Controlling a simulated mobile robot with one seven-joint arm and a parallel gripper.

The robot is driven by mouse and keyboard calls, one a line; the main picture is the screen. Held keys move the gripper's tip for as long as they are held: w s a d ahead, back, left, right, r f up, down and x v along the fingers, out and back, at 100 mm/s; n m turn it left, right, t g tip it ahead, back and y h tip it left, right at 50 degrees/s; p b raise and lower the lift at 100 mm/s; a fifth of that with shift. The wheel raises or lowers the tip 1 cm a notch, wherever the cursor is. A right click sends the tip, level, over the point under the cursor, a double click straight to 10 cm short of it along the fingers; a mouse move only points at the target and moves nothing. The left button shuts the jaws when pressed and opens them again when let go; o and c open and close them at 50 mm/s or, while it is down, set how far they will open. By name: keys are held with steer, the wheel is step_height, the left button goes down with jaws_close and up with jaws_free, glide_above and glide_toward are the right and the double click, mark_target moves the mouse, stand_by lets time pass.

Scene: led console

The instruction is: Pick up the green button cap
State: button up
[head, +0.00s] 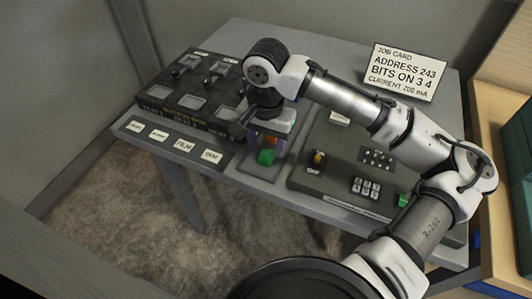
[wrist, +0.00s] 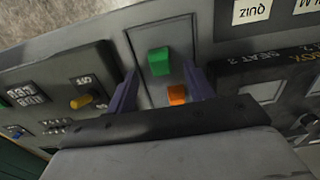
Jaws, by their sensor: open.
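The green button cap (head: 266,157) lies on a small grey tray between the two consoles, near the front edge of the table. In the wrist view the green cap (wrist: 158,61) sits between the tips of my two purple fingers. My gripper (wrist: 160,72) is open, pointing down over the tray, with a gap on each side of the cap. An orange block (wrist: 177,95) lies beside the green cap, closer to the palm. In the head view my gripper (head: 266,143) partly hides the orange block.
A dark console (head: 170,106) with several slots stands at left. A control console (head: 330,180) with a yellow knob, keypad and green part (head: 403,200) stands at right. Word labels (head: 183,146) line the front edge. A job card (head: 403,71) stands at the back.

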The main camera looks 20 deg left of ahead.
steer(key=shift+f, duration=1.05)
steer(key=c, duration=1)
steer(key=shift+c, duration=0.2)
steer(key=shift+r, duration=0.15)
